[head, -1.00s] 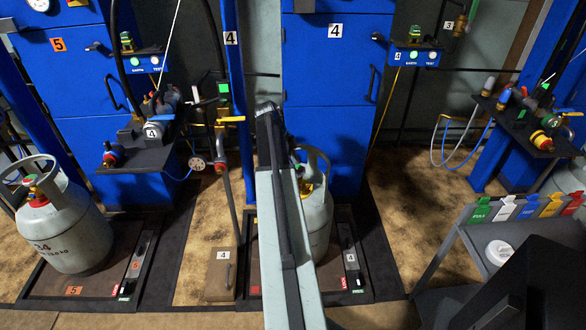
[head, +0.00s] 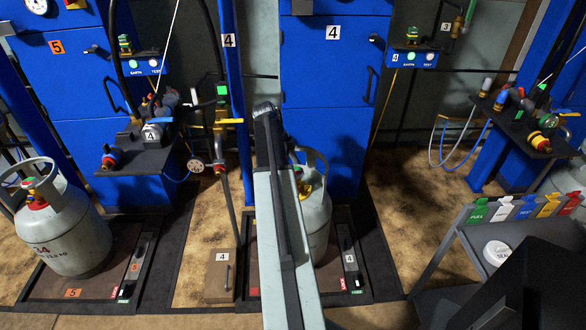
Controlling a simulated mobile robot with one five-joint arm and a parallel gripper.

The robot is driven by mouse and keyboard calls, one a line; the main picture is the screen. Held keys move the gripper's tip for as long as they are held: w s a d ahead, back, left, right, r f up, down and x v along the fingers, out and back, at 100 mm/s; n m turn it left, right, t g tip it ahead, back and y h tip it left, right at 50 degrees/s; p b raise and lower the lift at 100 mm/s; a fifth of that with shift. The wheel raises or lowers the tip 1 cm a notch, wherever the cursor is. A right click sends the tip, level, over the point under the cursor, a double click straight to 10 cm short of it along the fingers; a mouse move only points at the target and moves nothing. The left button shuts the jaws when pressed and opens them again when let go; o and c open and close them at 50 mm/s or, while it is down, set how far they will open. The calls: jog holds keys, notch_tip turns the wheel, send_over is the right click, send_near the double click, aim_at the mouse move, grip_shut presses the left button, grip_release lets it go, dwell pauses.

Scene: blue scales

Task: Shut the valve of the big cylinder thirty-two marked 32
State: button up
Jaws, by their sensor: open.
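A grey cylinder (head: 317,222) with a collar handle stands upright on scale 4 (head: 345,285), right of and partly behind my arm. Its front and any number on it are hidden, so I cannot tell if it is the one marked 32. A bit of its valve (head: 305,188), red and yellow, shows inside the collar; whether it is open or shut cannot be told. My gripper is not visible; my arm hides the area around the middle cylinder.
Blue cabinets (head: 335,75) stand behind the scales. A black shelf (head: 145,160) with fittings juts out at left centre. A box marked 4 (head: 221,275) sits on the floor left of scale 4. A grey cart (head: 480,225) with coloured tags and a white seal tub (head: 497,252) stands right.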

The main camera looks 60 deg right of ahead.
jog(key=p+v, duration=0.6)
jog(key=v, duration=0.1)
jog(key=shift+r, duration=0.2)
jog(key=shift+s+f, duration=0.1)
